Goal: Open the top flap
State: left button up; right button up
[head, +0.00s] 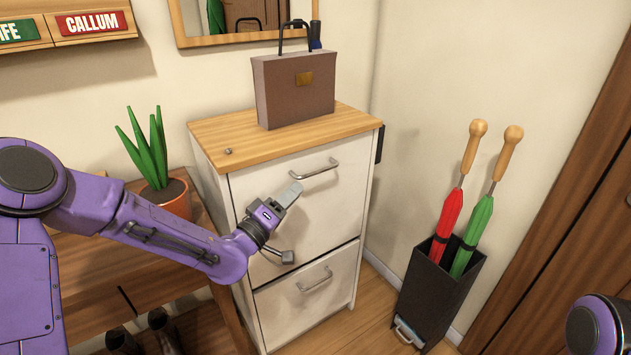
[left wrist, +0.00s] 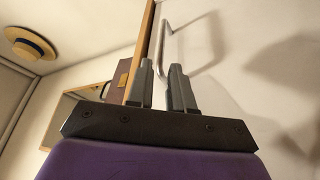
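The top flap (head: 330,215) is the upper white front of a cabinet with a wooden top, and it looks shut. Its metal bar handle (head: 315,172) runs along the upper edge. My left gripper (head: 288,226) is in front of this flap, below and left of the handle, with its fingers apart and nothing held. In the left wrist view the handle (left wrist: 168,42) shows beyond the gap between the open fingers (left wrist: 164,90). I cannot tell contact with the flap surface. My right gripper is out of view; only part of my right arm shows at the bottom right.
A lower flap (head: 310,300) with its own handle is below. A brown bag (head: 295,90) stands on the cabinet top. A potted plant (head: 160,180) sits on a wooden bench at left. A black stand (head: 435,290) with red and green umbrellas is right of the cabinet.

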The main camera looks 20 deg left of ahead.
aim_at(315, 173)
pick_arm(q)
jog(key=x, duration=0.9)
jog(key=shift+d+f, duration=0.1)
jog(key=shift+f, duration=0.05)
jog(key=shift+c, duration=0.3)
grip_shut()
